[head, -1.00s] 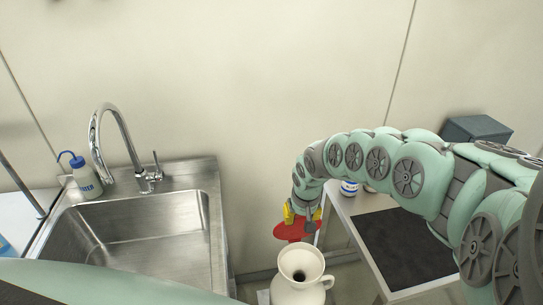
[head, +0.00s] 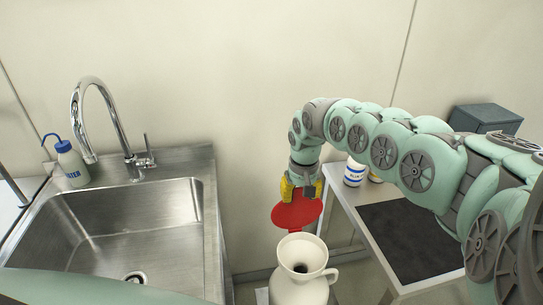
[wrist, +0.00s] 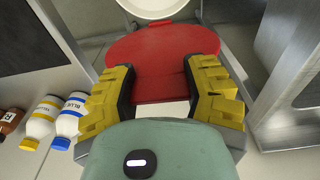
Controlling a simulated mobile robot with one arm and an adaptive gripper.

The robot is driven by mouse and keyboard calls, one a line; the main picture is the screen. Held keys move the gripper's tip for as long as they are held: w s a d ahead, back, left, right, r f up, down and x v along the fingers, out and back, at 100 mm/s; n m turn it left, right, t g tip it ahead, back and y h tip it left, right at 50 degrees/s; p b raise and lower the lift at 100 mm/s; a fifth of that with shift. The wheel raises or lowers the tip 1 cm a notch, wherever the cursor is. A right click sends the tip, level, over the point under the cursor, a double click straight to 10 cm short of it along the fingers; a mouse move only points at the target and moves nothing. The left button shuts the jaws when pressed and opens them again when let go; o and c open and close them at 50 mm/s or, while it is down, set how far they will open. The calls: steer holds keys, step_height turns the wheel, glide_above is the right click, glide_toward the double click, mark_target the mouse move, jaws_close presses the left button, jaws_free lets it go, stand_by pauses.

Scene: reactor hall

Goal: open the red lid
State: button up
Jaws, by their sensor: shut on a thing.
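The red lid (head: 297,214) is a flat round disc, raised at the back of the cream jug (head: 300,285). The jug's mouth is uncovered and shows a dark opening. My gripper (head: 302,192), with yellow fingers, is at the lid's far edge. In the wrist view the lid (wrist: 160,55) lies between and beyond the two fingers of my gripper (wrist: 165,105), which is shut on it. The jug's white rim (wrist: 152,14) shows past the lid at the top. The exact contact of the fingertips is partly hidden.
A steel sink (head: 190,225) with a tap (head: 110,110) and a water bottle (head: 70,163) is at left. A side table with a dark mat (head: 410,243) is at right, with a white bottle (head: 355,172) near its edge. Labelled bottles (wrist: 70,120) also show in the wrist view.

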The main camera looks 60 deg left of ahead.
steer(key=shift+s+d+f, duration=0.2)
steer(key=shift+f, duration=0.2)
stand_by(0.3)
steer(key=o, duration=0.9)
steer(key=shift+o, duration=1.4)
steer(key=shift+s, duration=0.1)
steer(key=shift+o, duration=1.1)
steer(key=shift+r, duration=0.15)
steer(key=shift+r, duration=0.6)
step_height(320, 180, up, 11)
steer(key=shift+d+f, duration=0.15)
steer(key=shift+d, duration=0.25)
steer(key=shift+s, duration=0.1)
